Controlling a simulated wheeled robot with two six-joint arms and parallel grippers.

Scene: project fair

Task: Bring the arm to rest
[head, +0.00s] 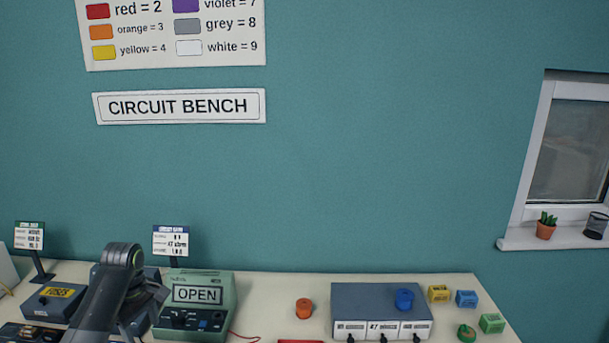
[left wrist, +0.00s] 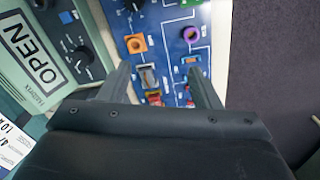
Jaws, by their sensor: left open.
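My left arm (head: 105,292) rises over the left part of the bench in the head view; its fingertips cannot be made out there. In the left wrist view my left gripper (left wrist: 163,82) is open, its two dark fingers apart with nothing held between them. Beyond the fingers is a blue circuit board (left wrist: 173,42) with an orange ring, a purple ring, a dark knob and several small parts. I cannot tell how far above the board the fingertips are. My right gripper is in neither view.
A green meter (head: 195,318) reading OPEN stands right beside my left arm. A fuses box (head: 45,303) is left of it. A grey three-panel box (head: 360,297), an orange spool (head: 304,308) and several coloured blocks are on the right. Free bench (head: 262,300) lies between.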

